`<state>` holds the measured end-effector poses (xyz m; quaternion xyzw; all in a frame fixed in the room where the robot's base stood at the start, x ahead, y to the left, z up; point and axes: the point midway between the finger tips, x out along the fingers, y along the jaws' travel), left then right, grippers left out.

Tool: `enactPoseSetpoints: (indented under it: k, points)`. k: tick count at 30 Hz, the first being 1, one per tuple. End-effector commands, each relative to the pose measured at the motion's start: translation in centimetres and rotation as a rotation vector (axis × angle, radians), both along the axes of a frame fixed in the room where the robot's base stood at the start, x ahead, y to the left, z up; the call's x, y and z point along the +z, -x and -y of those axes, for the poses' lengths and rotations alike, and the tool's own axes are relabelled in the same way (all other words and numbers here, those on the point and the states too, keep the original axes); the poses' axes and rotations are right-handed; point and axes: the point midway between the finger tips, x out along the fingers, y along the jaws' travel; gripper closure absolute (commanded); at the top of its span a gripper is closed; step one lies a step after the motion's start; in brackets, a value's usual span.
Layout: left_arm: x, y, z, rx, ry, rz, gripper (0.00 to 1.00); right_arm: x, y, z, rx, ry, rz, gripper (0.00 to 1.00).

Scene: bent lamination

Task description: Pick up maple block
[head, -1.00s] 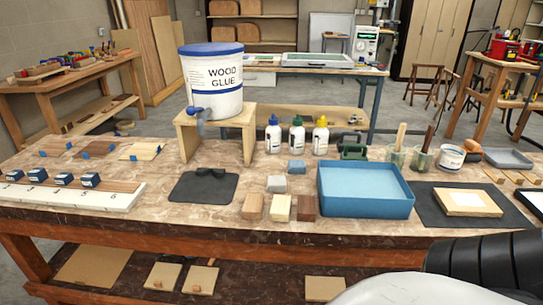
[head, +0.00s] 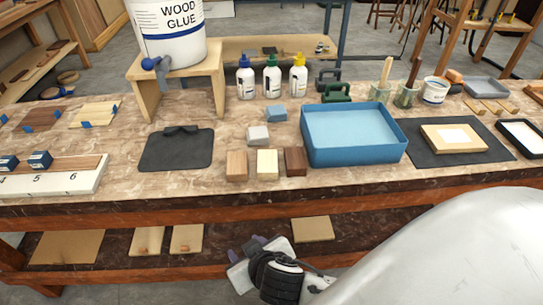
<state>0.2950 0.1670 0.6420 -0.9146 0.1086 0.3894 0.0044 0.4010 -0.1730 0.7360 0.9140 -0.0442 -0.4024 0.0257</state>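The maple block (head: 267,164) appears to be the pale cream block in the middle of a row of three at the table's front. A mid-brown block (head: 237,166) stands close on its left and a dark brown block (head: 295,161) close on its right. Nothing holds the maple block. What looks like my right gripper (head: 252,258) is low in front of the table, below the row and apart from it. Its fingers are too unclear to tell if they are open. My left gripper is not in view.
A blue tray (head: 355,157) stands just right of the blocks. A dark mat (head: 177,150) lies to the left. The table's front edge (head: 270,191) is between my arm and the blocks.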

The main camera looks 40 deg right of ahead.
Motion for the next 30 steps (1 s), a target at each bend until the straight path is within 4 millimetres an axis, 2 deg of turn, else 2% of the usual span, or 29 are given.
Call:
enactPoseSetpoints:
  k: [1,3,6,10,13,19,26,30]
  points:
    - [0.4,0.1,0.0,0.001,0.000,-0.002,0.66,3.4,-1.7,1.7,-0.088,0.043,0.071,0.56]
    - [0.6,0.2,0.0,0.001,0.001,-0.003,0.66,6.9,-2.7,4.0,-0.225,0.074,0.165,0.56]
    - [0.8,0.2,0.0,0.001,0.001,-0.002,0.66,11.0,-3.4,6.6,-0.381,0.084,0.297,0.56]
    - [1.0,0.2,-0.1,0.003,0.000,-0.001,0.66,14.1,-3.5,8.6,-0.501,0.079,0.410,0.56]
    - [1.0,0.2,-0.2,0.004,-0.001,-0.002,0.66,14.7,-4.0,9.6,-0.536,0.076,0.446,0.56]
    - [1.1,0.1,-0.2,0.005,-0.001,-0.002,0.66,13.5,-6.3,11.3,-0.542,0.077,0.446,0.56]
    - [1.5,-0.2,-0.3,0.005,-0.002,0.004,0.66,12.9,-7.7,12.3,-0.541,0.074,0.446,0.56]
    - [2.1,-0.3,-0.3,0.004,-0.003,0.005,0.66,12.6,-9.5,13.4,-0.541,0.077,0.445,0.56]
